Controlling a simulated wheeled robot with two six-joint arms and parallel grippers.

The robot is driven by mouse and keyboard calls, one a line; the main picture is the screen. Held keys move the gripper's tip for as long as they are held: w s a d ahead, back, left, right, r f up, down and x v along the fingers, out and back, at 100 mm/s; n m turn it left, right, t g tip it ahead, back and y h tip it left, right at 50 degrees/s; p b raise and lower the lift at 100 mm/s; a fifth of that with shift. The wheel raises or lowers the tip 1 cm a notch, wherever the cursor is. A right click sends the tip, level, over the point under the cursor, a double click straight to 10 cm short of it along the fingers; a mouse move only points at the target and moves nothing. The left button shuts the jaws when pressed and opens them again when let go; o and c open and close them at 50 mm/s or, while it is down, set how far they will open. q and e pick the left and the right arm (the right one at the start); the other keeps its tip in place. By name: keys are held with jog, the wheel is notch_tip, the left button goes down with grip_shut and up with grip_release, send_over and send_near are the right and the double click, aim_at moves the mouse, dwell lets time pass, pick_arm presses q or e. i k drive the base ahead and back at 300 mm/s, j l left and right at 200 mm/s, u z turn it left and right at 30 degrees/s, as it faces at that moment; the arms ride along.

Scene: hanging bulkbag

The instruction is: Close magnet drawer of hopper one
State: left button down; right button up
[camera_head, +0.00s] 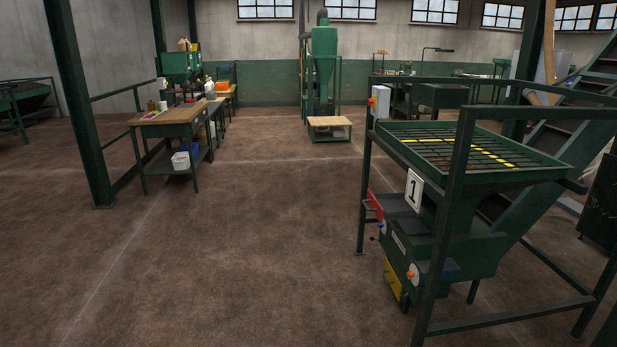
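Hopper one (480,150) stands at the right, a green frame with a black grate and yellow strips on top. A white plate with the number 1 (414,190) hangs on its front left side. Below it, a red part (375,206) sticks out to the left at the hopper's side; it may be the drawer's front, but I cannot tell whether the drawer is open. A green lower housing (440,255) carries orange knobs. Neither of my grippers is in view.
The brown floor (240,240) is open in front and to the left of the hopper. A green post (450,220) and rails surround the hopper. A wooden-topped workbench (170,116) stands at the left, and a green cyclone machine (324,60) at the back.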

aim_at(395, 206)
jog(key=i+z, duration=0.15)
jog(key=i, duration=0.25)
jog(key=i+j+z, duration=0.15)
jog(key=i, duration=0.3)
jog(key=i+j+z, duration=0.15)
jog(key=i, duration=0.25)
jog(key=i+j+z, duration=0.15)
jog(key=i, duration=0.25)
